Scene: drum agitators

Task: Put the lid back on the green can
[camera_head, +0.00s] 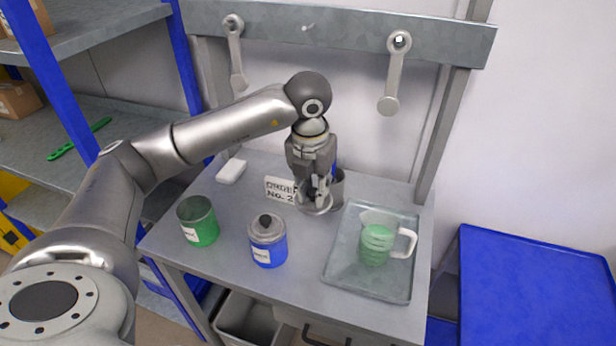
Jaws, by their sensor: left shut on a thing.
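The green can (199,226) stands at the left of the grey table (300,280). Its top is open and shows a grey inside. My left gripper (316,196) is pointing down at the back middle of the table, to the right of the green can. It is shut on a round grey lid (318,209). The fingers cover part of the lid, and I cannot tell whether it touches the table. My right gripper is out of view.
A blue can (268,253) with a knobbed grey lid stands between the green can and a tray (343,272). The tray holds a jug of green liquid (376,243). A sign (279,190) and a grey vessel (338,188) stand near my gripper. Two agitators (392,78) hang behind.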

